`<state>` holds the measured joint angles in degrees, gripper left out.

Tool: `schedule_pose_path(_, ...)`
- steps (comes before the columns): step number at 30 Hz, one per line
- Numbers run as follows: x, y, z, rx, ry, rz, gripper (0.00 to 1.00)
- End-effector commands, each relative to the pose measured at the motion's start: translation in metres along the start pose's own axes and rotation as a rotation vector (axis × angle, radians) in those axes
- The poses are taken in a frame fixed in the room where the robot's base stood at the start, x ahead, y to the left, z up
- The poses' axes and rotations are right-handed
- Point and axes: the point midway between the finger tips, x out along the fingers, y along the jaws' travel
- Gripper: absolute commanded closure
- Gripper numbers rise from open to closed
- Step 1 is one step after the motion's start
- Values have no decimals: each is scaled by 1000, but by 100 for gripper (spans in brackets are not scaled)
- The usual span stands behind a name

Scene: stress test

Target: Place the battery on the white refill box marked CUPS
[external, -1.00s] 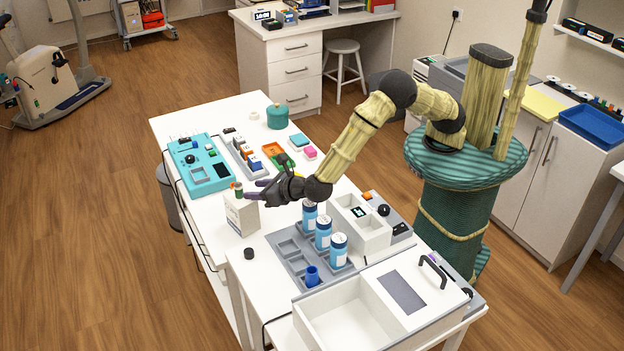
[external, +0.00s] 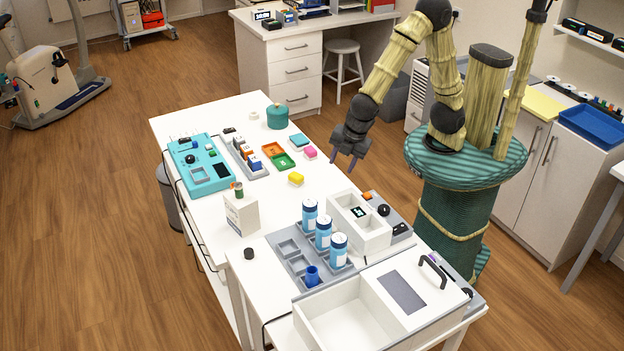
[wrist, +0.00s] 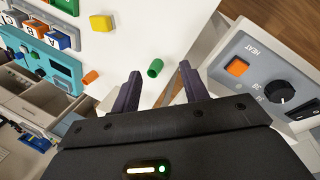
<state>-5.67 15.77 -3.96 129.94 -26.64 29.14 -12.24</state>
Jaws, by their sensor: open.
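The white refill box (external: 241,214) stands upright near the left edge of the table in the external view; its lettering is too small to read. A small green cylinder (external: 239,193), apparently the battery, stands on its top beside a small orange piece (external: 232,185). My gripper (external: 344,162) is open and empty, above the table's right side, well apart from the box. In the wrist view my open fingers (wrist: 156,88) frame a green cylinder (wrist: 155,68) beyond them, with an orange piece (wrist: 91,77) left of it. I cannot tell there what surface they rest on.
A yellow block (external: 296,179) lies mid-table. Blue-white canisters (external: 323,233) stand in a grey tray (external: 279,237), beside a white divided bin (external: 377,237). A teal device (external: 185,147) and a teal pot (external: 277,117) are farther back. A panel marked HEAT (wrist: 258,57) is at right.

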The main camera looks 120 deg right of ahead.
Motion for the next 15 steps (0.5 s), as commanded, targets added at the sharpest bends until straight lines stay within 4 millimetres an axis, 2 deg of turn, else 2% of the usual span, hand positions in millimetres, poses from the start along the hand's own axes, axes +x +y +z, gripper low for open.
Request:
schedule_pose_path(3,-21,-35,27,296,84,-94,56)
schedule_pose_path(7,-34,-62,45,551,140,-166,56)
schedule_pose_path(10,-38,-72,52,651,159,-191,56)
schedule_pose_path(15,-39,-74,52,675,161,-198,56)
